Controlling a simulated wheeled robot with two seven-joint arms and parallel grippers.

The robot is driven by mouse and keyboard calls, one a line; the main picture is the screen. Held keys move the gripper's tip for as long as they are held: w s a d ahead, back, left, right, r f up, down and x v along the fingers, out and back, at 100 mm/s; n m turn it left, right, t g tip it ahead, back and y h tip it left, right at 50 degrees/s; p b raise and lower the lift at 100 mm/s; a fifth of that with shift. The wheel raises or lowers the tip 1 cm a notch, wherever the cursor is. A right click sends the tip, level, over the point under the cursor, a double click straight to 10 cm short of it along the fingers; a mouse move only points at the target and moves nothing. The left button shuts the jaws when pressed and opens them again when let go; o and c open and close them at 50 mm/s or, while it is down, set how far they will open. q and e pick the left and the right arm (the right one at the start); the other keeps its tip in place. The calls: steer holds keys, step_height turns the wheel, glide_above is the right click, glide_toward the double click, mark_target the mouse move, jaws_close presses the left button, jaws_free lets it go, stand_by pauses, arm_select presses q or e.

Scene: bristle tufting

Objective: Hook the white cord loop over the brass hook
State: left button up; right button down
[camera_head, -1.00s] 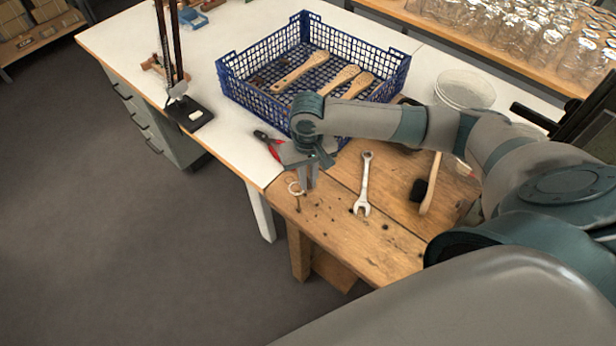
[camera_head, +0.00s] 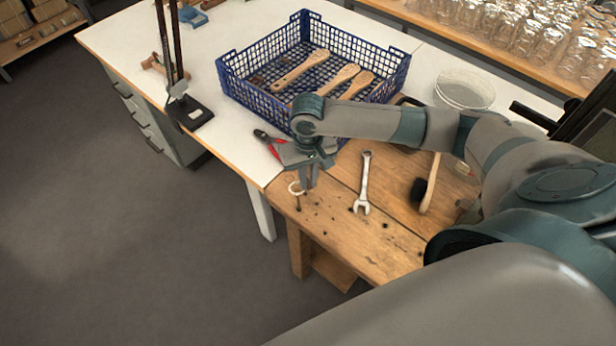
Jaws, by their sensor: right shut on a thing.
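The white cord loop (camera_head: 295,189) shows as a small pale ring at the near left corner of the wooden bench. My right gripper (camera_head: 308,183) points down just right of it and is shut on the loop. A thin brass-coloured upright, which looks like the brass hook (camera_head: 298,204), stands on the bench just under the ring. The ring overlaps its top in the picture; I cannot tell whether the loop is around the hook or only above it. My left gripper does not show.
A wrench (camera_head: 363,186) and a dark-headed brush (camera_head: 426,188) lie on the wooden bench (camera_head: 345,232). Red-handled pliers (camera_head: 268,143) lie behind the gripper. A blue crate (camera_head: 238,100) with wooden brush bodies stands behind. The bench's front edge is close to the hook.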

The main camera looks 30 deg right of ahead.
mark_target(308, 184)
steer(key=shift+f, duration=1.5)
steer(key=shift+s+f, duration=0.15)
steer(key=shift+f, duration=1.05)
steer(key=shift+s+f, duration=0.1)
steer(key=shift+f, duration=0.05)
